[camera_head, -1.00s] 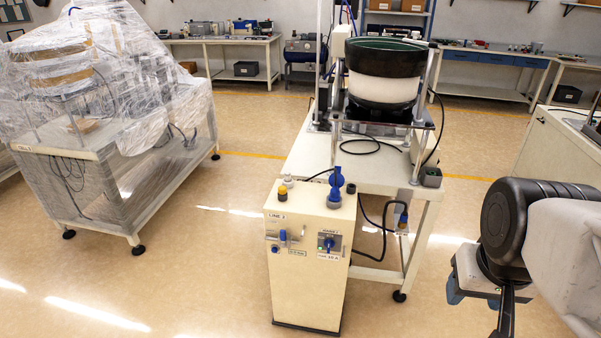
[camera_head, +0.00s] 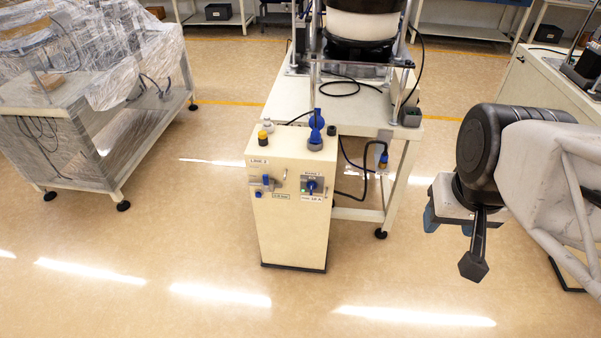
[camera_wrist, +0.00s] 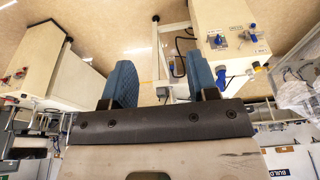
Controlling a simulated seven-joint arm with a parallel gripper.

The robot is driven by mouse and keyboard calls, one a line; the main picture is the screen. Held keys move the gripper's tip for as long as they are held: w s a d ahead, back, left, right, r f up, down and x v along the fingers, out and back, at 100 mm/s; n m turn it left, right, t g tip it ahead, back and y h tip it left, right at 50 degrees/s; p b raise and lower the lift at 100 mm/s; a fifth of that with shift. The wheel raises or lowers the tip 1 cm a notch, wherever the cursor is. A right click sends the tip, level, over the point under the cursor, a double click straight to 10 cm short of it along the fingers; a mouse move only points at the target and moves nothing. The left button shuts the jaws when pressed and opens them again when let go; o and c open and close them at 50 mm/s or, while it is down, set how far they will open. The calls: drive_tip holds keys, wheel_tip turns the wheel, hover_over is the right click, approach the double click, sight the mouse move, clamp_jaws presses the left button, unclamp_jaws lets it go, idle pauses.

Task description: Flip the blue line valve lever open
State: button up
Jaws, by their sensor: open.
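A cream cabinet (camera_head: 290,225) labelled with a line number stands at the centre of the head view. A blue valve with an upright handle (camera_head: 316,125) rises from its top right. Its front carries a blue rotary handle (camera_head: 312,186) on a grey plate and a smaller blue-handled fitting (camera_head: 264,183) at left. I cannot tell for certain which is the line valve lever. My gripper (camera_head: 448,222) is right of the cabinet, well apart from it. In the wrist view my gripper (camera_wrist: 161,72) is open and empty, with the cabinet (camera_wrist: 228,28) beyond, at upper right.
A feeder table (camera_head: 350,105) bearing a bowl stands behind the cabinet. A hose with a blue and brass fitting (camera_head: 383,160) hangs at its right. A plastic-wrapped machine (camera_head: 85,125) stands left, another cabinet (camera_head: 548,90) right. The floor in front is clear.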

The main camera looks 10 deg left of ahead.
drive_tip(key=c, duration=0.5)
drive_tip(key=shift+w+f, duration=0.1)
drive_tip(key=shift+w, duration=0.5)
drive_tip(key=c, duration=0.4)
drive_tip(key=w+a+f+m+t, duration=0.1)
drive_tip(key=w+f, duration=0.1)
drive_tip(key=w, duration=0.4)
drive_tip(key=w+a+f+t, duration=0.1)
drive_tip(key=w+f, duration=0.1)
drive_tip(key=w, duration=0.5)
drive_tip(key=w+f+m+t, duration=0.1)
drive_tip(key=w+f+t, duration=0.1)
drive_tip(key=w, duration=0.4)
drive_tip(key=shift+w+a+m, duration=0.3)
drive_tip(key=shift+a, duration=0.1)
clamp_jaws()
drive_tip(key=w+a+f+m+t+y, duration=0.1)
drive_tip(key=w+a+f+t+y, duration=0.1)
drive_tip(key=w+a+f, duration=0.55)
drive_tip(key=w+a+f+m+t+y, duration=0.1)
drive_tip(key=w+a+f+t+y, duration=0.25)
drive_tip(key=w+f, duration=0.6)
drive_tip(key=a+f+m+y, duration=0.2)
drive_tip(key=a+f, duration=0.4)
drive_tip(key=f, duration=0.3)
drive_tip(key=a+f+m+y, duration=0.2)
drive_tip(key=a+f+y, duration=0.3)
drive_tip(key=f, duration=0.5)
drive_tip(key=shift+a+t, duration=0.35)
drive_tip(key=shift+a, duration=0.9)
